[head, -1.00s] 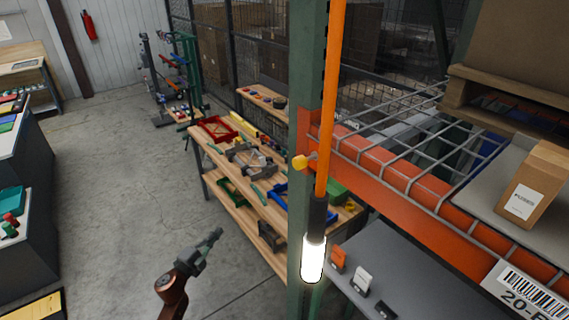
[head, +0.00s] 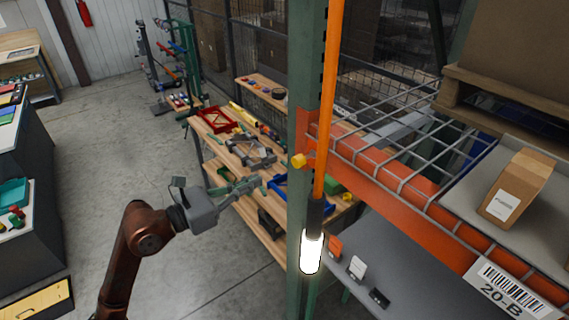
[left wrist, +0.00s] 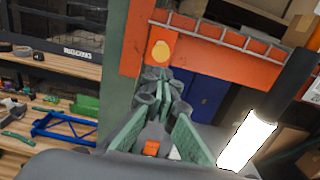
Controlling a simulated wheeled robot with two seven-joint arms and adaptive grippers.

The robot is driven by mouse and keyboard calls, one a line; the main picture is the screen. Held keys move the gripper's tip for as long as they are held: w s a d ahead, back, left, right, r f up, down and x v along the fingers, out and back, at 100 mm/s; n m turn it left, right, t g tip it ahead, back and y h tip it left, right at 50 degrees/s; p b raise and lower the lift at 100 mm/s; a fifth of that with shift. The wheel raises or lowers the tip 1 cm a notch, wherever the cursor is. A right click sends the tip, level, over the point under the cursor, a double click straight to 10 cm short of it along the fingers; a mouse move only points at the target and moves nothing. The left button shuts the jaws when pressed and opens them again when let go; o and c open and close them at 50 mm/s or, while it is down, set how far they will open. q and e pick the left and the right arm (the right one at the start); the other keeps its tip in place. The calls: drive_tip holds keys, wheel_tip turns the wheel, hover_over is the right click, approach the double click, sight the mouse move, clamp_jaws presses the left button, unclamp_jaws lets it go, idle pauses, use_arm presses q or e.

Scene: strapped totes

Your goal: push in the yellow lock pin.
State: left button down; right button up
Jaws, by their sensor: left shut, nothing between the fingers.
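My right gripper is not in view.
A lit lamp (head: 312,250) hangs on an orange cord in front of the green post (head: 303,100), right of the pin. A wooden workbench (head: 222,150) with tools stands behind my left gripper.

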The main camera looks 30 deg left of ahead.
sight(294, 162)
use_arm(q)
drive_tip(key=p+x, duration=0.3)
drive_tip(key=x, duration=0.6)
drive_tip(key=shift+w+r, duration=0.1)
drive_tip(key=shift+r, duration=0.05)
drive_tip(key=shift+w+d, duration=0.2)
drive_tip(key=shift+w, duration=0.2)
drive_tip(key=shift+w, duration=0.15)
